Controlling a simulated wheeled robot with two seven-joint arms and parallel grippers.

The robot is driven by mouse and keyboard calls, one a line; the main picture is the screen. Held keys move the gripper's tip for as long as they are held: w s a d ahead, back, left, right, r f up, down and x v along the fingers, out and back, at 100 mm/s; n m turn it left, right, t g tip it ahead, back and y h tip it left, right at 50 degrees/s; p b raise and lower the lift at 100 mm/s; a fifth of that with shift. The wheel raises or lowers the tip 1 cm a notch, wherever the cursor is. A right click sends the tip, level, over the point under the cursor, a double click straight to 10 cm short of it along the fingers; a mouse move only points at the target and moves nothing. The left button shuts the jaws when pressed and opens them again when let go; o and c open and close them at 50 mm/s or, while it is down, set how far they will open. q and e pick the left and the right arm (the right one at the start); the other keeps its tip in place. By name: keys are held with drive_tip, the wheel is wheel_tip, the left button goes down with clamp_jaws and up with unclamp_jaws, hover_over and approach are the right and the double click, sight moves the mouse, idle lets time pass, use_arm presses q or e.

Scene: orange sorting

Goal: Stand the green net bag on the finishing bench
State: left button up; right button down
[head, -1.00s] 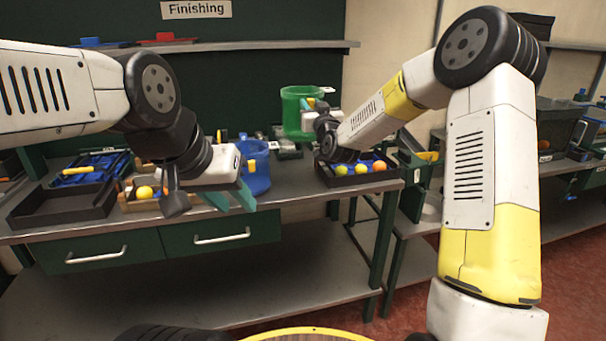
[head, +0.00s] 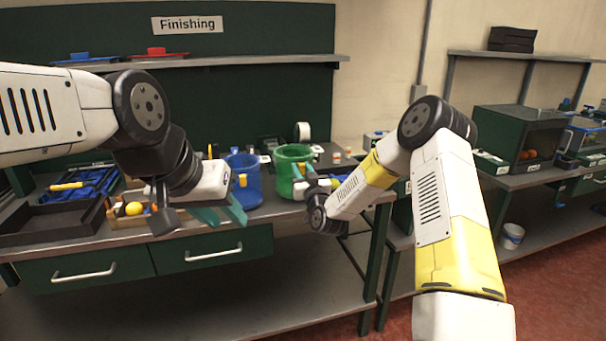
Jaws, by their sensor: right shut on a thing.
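The green net bag (head: 288,175) is upright, with its open top facing up, at the right part of the finishing bench (head: 265,213). It is just right of the blue bag (head: 243,188). I cannot tell whether its base touches the bench top. My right gripper (head: 308,180) is shut on the bag's right side near the rim; its fingers are partly hidden. My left gripper (head: 222,213) hangs over the bench's front edge, in front of the blue bag. Its teal fingers are apart and empty.
A small wooden tray with a yellow fruit (head: 134,208) and a dark empty tray (head: 45,222) lie to the left. A white roll (head: 302,131) stands behind the green bag. Another bench with a dark cabinet (head: 518,135) stands at the right.

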drive_tip(key=shift+f, duration=0.75)
drive_tip(key=c, duration=1.1)
unclamp_jaws()
